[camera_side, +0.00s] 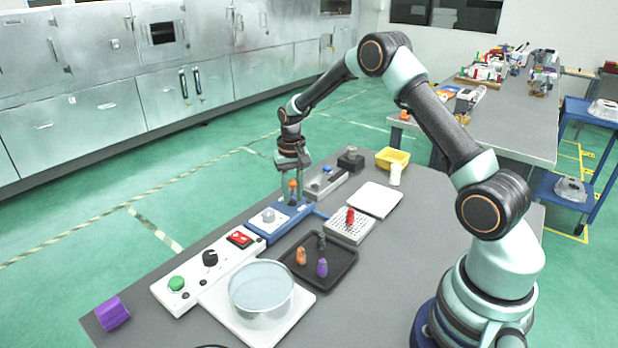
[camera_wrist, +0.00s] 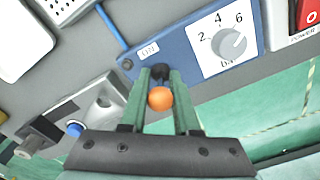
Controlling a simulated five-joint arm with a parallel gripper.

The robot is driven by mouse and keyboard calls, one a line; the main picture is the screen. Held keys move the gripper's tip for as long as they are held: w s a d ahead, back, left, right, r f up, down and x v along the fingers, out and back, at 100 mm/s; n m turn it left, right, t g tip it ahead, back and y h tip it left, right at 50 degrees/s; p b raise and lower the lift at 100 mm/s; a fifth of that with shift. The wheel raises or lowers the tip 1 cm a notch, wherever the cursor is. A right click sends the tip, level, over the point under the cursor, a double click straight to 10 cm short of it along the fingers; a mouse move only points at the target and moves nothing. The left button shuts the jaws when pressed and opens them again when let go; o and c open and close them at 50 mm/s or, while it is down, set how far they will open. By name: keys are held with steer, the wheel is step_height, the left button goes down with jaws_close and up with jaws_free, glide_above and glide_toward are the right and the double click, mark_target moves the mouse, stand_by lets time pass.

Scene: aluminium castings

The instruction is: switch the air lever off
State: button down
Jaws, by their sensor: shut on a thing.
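The air lever is a short black arm with an orange ball knob (camera_wrist: 160,98), on a blue panel box (camera_wrist: 185,50) with a dial (camera_wrist: 229,43) marked 2, 4, 6. In the side view the blue box (camera_side: 299,210) sits at the table's far edge. My gripper (camera_wrist: 160,76) points down at the box and its green fingers are shut on the lever, one on each side of the knob. In the side view my gripper (camera_side: 292,199) is over the right part of the box, the orange knob showing between its fingers. The lever's base is partly hidden.
A white control box (camera_side: 208,268) with a red power switch (camera_side: 240,238) adjoins on the left. A grey unit (camera_side: 325,183) with a blue button stands to the right. A dark tray (camera_side: 318,262) with several pegs and a perforated block (camera_side: 350,228) lie in front.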

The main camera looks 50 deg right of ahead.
steer(key=shift+w+a, duration=0.1)
steer(key=shift+w, duration=0.05)
steer(key=shift+w+g, duration=0.25)
steer(key=shift+g, duration=0.75)
steer(key=shift+g+y, duration=0.3)
steer(key=shift+g, duration=0.1)
steer(key=c, duration=0.7)
jaws_free()
steer(key=shift+r, duration=0.1)
